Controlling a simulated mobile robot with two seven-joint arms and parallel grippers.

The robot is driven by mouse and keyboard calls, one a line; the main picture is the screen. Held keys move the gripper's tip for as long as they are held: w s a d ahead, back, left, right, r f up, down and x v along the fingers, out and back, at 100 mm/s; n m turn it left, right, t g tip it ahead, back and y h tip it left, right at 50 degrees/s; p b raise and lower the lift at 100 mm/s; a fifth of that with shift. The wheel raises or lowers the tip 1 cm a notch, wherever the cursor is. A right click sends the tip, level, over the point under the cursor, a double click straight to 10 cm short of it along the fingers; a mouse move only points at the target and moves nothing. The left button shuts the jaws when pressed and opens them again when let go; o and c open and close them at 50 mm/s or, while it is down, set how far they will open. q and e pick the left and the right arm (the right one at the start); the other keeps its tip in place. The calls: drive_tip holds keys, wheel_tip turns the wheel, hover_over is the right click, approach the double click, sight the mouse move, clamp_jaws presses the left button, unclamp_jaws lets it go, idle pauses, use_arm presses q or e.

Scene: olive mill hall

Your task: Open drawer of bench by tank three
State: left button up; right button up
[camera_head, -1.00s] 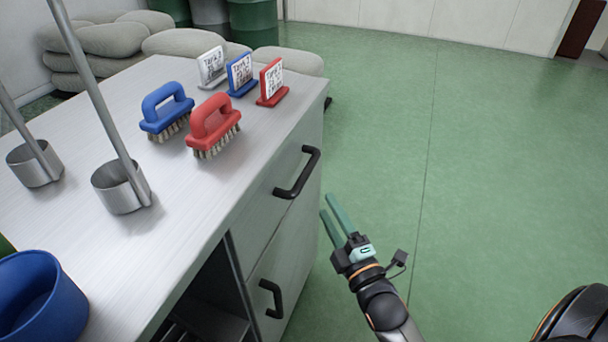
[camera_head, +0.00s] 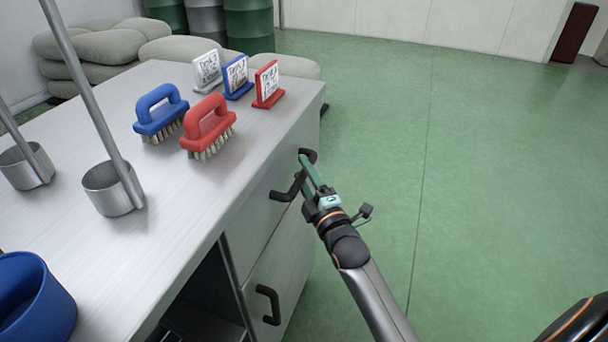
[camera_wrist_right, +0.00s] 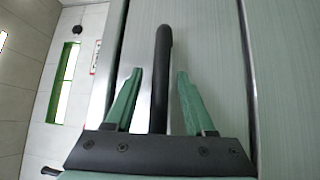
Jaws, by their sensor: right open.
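The bench (camera_head: 130,240) has a pale top and a front with a drawer (camera_head: 262,212) on top and a door (camera_head: 285,262) below. The drawer looks closed. Its black bar handle (camera_head: 283,195) is partly hidden by my right gripper (camera_head: 308,172) in the head view. In the right wrist view the handle (camera_wrist_right: 161,75) stands between the two green fingers of my right gripper (camera_wrist_right: 158,85), with a gap on each side. The right gripper is open. My left gripper is not in view.
On the bench top are a blue brush (camera_head: 160,112), a red brush (camera_head: 208,128), three small signs including a red one (camera_head: 267,84), metal ladles (camera_head: 112,188) and a blue container (camera_head: 35,300). The lower door has a black handle (camera_head: 268,304). Green floor (camera_head: 480,190) to the right is clear.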

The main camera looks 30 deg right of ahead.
clamp_jaws()
idle(0.4)
idle(1.0)
